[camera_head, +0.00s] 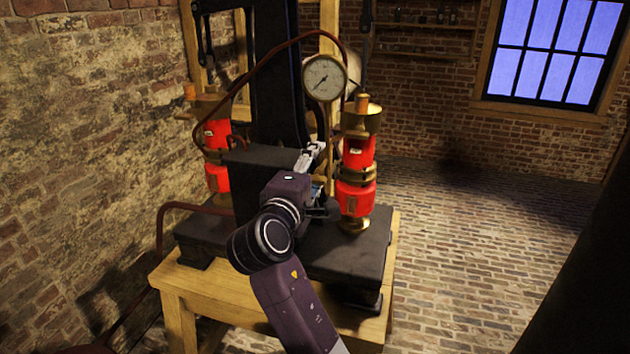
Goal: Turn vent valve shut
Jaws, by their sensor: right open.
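I cannot make out the vent valve for certain; my right arm and gripper cover part of the middle of the machine. The machine has a black column (277,75) on a dark base (345,262), with a round pressure gauge (324,77) at its upper right. A red and brass cylinder (356,190) stands upright on each side, and the left one (217,150) is partly hidden by a pipe. My right gripper (315,152) is open in front of the column, below the gauge and left of the right cylinder. Contact is unclear. My left gripper is not in view.
The base rests on a wooden table (225,300). A brown pipe (172,207) curves out at the left, near a brick wall (90,130). The brick floor (470,240) at the right is clear. A window (555,50) is at the back right.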

